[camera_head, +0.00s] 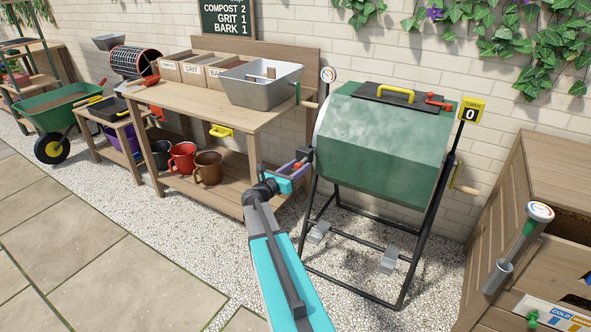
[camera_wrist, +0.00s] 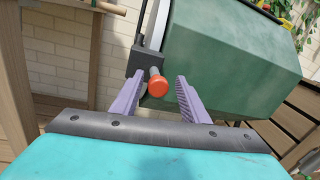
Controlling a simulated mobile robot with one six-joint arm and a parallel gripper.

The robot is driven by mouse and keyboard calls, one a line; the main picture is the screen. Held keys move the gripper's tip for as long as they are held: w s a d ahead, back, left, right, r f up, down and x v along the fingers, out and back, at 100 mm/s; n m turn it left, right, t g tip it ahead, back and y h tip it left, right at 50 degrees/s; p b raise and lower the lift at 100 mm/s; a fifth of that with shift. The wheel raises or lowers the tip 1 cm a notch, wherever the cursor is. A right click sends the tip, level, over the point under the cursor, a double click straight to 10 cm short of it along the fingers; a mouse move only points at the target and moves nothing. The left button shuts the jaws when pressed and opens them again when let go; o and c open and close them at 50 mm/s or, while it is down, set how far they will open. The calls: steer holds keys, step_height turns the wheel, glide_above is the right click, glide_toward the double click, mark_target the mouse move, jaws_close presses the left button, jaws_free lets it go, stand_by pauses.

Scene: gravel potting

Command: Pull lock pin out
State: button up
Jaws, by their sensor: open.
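The lock pin (camera_wrist: 157,86) has a round orange-red end and a grey shaft. It sits in a dark block (camera_wrist: 146,62) at the left side of the green tumbler drum (camera_wrist: 225,55). In the wrist view my gripper (camera_wrist: 155,86) is open, with purple ridged fingers on either side of the pin and clear of it. In the head view my gripper (camera_head: 291,168) is beside the left end of the drum (camera_head: 375,135), at the dark block (camera_head: 302,157). The orange-red pin end (camera_head: 298,166) shows small between the fingers there.
A wooden bench (camera_head: 190,103) with a metal tub (camera_head: 262,84) stands close left. Paving in front is clear.

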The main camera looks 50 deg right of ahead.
jaws_close()
steer(key=shift+s+a, duration=0.1)
steer(key=shift+s+a+p, duration=0.2)
steer(key=shift+s+a, duration=0.05)
steer(key=shift+a, duration=0.55)
steer(key=shift+s+a+p, duration=0.2)
steer(key=shift+a, duration=0.55)
steer(key=shift+s+a+p, duration=0.2)
steer(key=shift+s+a, duration=0.05)
steer(key=shift+a, duration=0.55)
jaws_free()
steer(key=shift+w, duration=0.1)
